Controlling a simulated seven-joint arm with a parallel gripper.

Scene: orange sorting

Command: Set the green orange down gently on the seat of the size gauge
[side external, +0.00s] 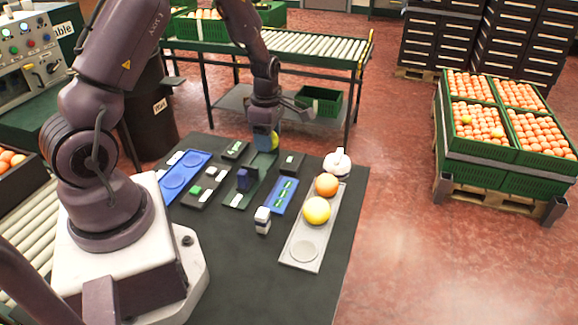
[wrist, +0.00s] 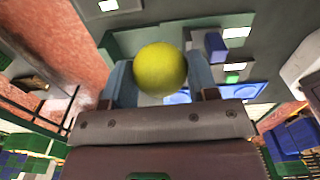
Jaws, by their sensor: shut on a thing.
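The green orange (side external: 275,140), yellow-green in colour, is between the blue-grey fingers of my gripper (side external: 267,139). In the wrist view my gripper (wrist: 161,76) is shut on the orange (wrist: 160,67), with a finger on each side. What looks like the size gauge is a long dark green base (side external: 262,167) with a purple block (side external: 246,180) standing on it. The orange is over or near the far end of this base; I cannot tell whether it touches. The green base (wrist: 118,42) also shows behind the orange in the wrist view. The seat itself is hidden.
A grey tray (side external: 289,257) at the mat's right holds a yellow fruit and an orange one; its near round recess is empty. A blue tray (side external: 186,177) lies left, a blue strip (side external: 281,195) right of the gauge. A small white-and-dark block (side external: 262,220) stands nearer.

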